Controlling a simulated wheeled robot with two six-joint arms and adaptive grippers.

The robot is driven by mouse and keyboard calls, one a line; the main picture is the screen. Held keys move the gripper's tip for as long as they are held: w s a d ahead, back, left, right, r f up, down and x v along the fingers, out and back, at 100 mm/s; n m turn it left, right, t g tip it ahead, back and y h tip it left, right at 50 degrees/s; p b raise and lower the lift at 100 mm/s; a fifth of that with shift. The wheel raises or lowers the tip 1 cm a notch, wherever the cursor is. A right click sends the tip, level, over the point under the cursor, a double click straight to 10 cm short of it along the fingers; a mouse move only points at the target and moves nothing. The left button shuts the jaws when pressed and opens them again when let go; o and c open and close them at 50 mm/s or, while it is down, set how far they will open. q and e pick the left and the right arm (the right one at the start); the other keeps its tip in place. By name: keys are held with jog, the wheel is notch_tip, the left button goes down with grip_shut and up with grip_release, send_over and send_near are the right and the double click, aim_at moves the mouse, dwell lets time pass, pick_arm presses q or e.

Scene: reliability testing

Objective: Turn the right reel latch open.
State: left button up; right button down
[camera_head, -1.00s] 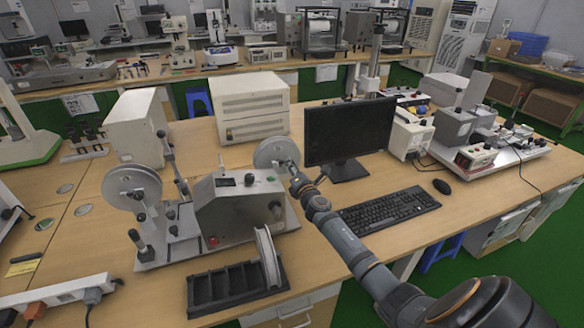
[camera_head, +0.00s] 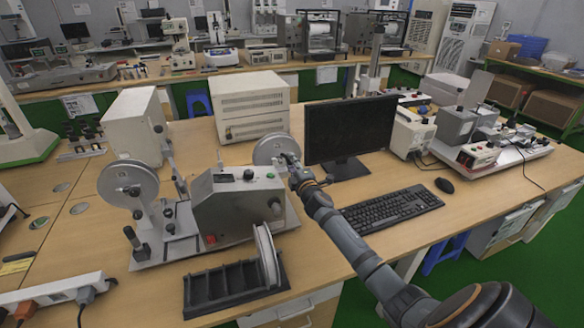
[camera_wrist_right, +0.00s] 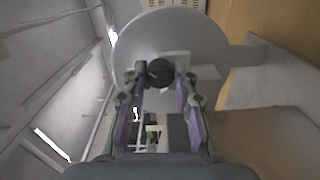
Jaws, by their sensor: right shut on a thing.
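The right reel (camera_head: 268,149) is a grey disc standing upright behind the right end of the grey tester (camera_head: 238,205). Its latch (camera_wrist_right: 160,72) is a dark round knob at the disc's centre in the right wrist view. My right gripper (camera_wrist_right: 163,78) is shut on this latch, one finger on each side. In the head view my right gripper (camera_head: 290,162) is in front of the reel and hides the latch. The left reel (camera_head: 128,184) is a grey disc on the tester's left side. My left gripper is not in view.
A black rack (camera_head: 235,288) holding a single reel (camera_head: 267,255) stands in front of the tester. A monitor (camera_head: 348,130) and keyboard (camera_head: 392,210) are to the right, close to my arm. A beige box (camera_head: 250,105) stands behind.

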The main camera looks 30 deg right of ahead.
jog(key=shift+f+m+b, duration=0.15)
jog(key=shift+m+b, duration=2.55)
jog(key=shift+m, duration=2.3)
jog(key=c, duration=1.1)
grip_release()
jog(key=shift+o, duration=0.2)
jog(key=v, duration=1.2)
